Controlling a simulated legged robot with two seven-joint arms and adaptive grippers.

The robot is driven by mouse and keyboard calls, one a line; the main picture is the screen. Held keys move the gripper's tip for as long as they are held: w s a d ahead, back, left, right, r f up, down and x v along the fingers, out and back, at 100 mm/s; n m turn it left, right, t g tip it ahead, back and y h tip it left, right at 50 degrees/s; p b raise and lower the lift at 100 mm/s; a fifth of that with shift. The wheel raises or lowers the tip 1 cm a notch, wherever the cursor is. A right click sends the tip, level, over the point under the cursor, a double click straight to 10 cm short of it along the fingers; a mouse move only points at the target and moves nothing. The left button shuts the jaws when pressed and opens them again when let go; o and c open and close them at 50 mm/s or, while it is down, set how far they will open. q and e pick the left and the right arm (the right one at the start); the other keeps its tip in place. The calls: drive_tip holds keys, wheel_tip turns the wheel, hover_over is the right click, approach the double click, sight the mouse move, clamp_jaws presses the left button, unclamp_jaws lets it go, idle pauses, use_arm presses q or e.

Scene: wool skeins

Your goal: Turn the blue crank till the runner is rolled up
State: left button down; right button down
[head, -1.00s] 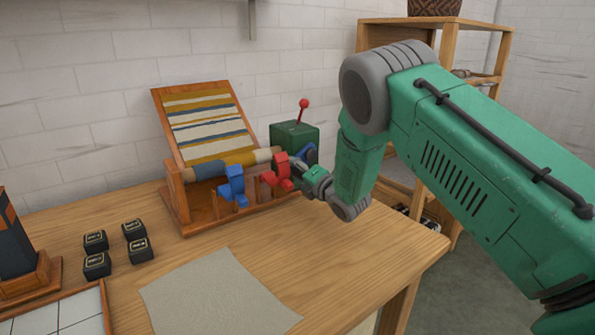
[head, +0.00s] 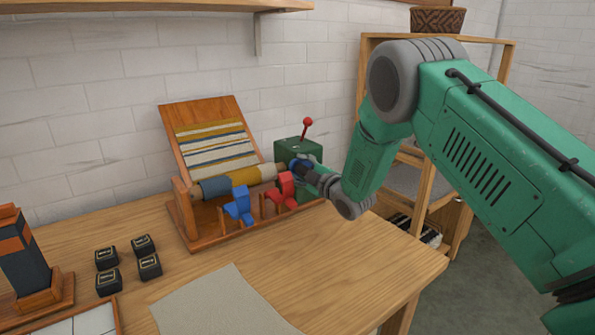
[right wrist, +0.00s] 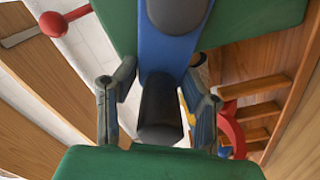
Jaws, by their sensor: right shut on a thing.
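The runner (head: 217,147), striped in mustard, cream and blue, lies on the lower part of a sloped wooden board (head: 200,112), with bare wood above it. Its lower end goes to a roller (head: 238,178) wrapped in blue, mustard and beige cloth. The blue crank (head: 299,166) is at the roller's right end, partly hidden by my right gripper (head: 308,173). In the right wrist view, the crank's blue arm (right wrist: 170,55) and dark handle (right wrist: 160,108) show between the fingers of my right gripper (right wrist: 162,85), which is shut on the handle. My left gripper is out of view.
A blue lever piece (head: 239,206) and a red one (head: 282,189) stand before the roller. A green box (head: 298,150) with a red-knobbed lever (head: 307,128) stands behind the crank. Several small dark boxes (head: 108,281) and a grey mat (head: 222,305) lie on the table.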

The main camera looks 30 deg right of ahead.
sight(317, 150)
drive_tip(key=m, duration=0.1)
drive_tip(key=d+r+m+p, duration=0.1)
drive_tip(key=m, duration=0.1)
drive_tip(key=shift+d+r, duration=0.1)
drive_tip(key=shift+r, duration=0.2)
drive_tip(key=d+m, duration=0.1)
drive_tip(key=m, duration=0.1)
drive_tip(key=d+r+m+p, duration=0.1)
drive_tip(key=m, duration=0.1)
drive_tip(key=d+m, duration=0.1)
drive_tip(key=m, duration=0.2)
drive_tip(key=shift+w+d+r, duration=0.15)
drive_tip(key=shift+d+r, duration=0.15)
drive_tip(key=shift+r, duration=0.1)
drive_tip(key=d+m, duration=0.1)
drive_tip(key=m, duration=0.1)
drive_tip(key=shift+d+m, duration=0.2)
drive_tip(key=shift+m, duration=0.1)
drive_tip(key=shift+d+f+m, duration=0.15)
drive_tip(key=shift+d+m, duration=0.25)
drive_tip(key=shift+m, duration=0.35)
drive_tip(key=shift+d+f+m, duration=0.1)
drive_tip(key=shift+d+m, duration=0.25)
drive_tip(key=shift+m, duration=0.4)
drive_tip(key=shift+f, duration=0.1)
drive_tip(key=c, duration=1.3)
unclamp_jaws()
drive_tip(key=shift+w+d, duration=0.1)
